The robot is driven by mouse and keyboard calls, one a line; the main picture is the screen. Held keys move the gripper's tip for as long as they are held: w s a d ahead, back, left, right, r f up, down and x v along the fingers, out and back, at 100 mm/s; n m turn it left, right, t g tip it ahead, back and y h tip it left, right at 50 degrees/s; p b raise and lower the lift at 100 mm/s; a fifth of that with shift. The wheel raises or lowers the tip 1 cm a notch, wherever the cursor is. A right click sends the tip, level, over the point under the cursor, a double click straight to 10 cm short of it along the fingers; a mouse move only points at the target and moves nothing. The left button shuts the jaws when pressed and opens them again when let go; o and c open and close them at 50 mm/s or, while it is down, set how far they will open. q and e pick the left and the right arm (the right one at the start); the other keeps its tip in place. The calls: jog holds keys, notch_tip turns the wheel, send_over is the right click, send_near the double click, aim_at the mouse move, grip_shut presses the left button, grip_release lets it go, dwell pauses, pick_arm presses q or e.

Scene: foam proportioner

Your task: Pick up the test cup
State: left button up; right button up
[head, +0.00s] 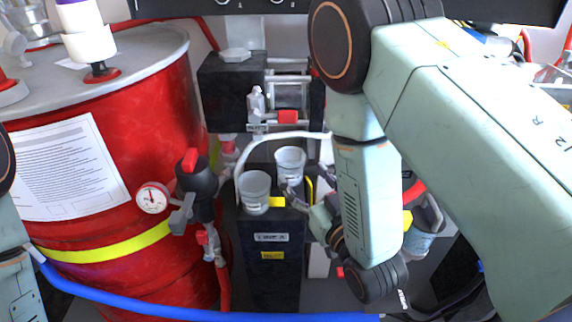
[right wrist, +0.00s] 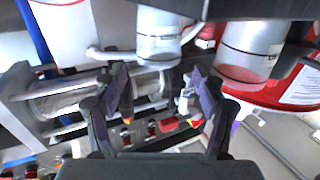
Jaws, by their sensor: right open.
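Two clear cups with printed markings stand upright on a black pedestal (head: 270,290). The front left cup (head: 254,194) and the back right cup (head: 290,163) are close together; I cannot tell which is the test cup. My right gripper (head: 306,184) is just right of the cups, its fingers spread and empty. In the right wrist view the gripper (right wrist: 160,82) is open, with one cup (right wrist: 158,40) near the top middle and another (right wrist: 249,48) to its right. Neither cup is between the fingertips. My left gripper is out of view; part of its arm shows at the left edge.
A red drum (head: 165,110) fills the left, with a gauge (head: 153,198) and a black valve (head: 198,178) beside the pedestal. A white hose (head: 262,142) arches behind the cups. A blue hose (head: 130,300) crosses the front. Black equipment (head: 228,90) stands behind.

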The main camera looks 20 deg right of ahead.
aim_at(297, 165)
jog(key=shift+w+a+r, duration=0.15)
jog(key=shift+w+a, duration=0.05)
jog(key=shift+w, duration=0.25)
jog(key=w+b, duration=0.2)
jog(key=w, duration=0.3)
jog(key=shift+a, duration=0.15)
jog(key=shift+w+a, duration=0.1)
jog(key=shift+w, duration=0.7)
jog(key=shift+r, duration=0.1)
jog(key=shift+c, duration=0.2)
jog(key=c, duration=0.8)
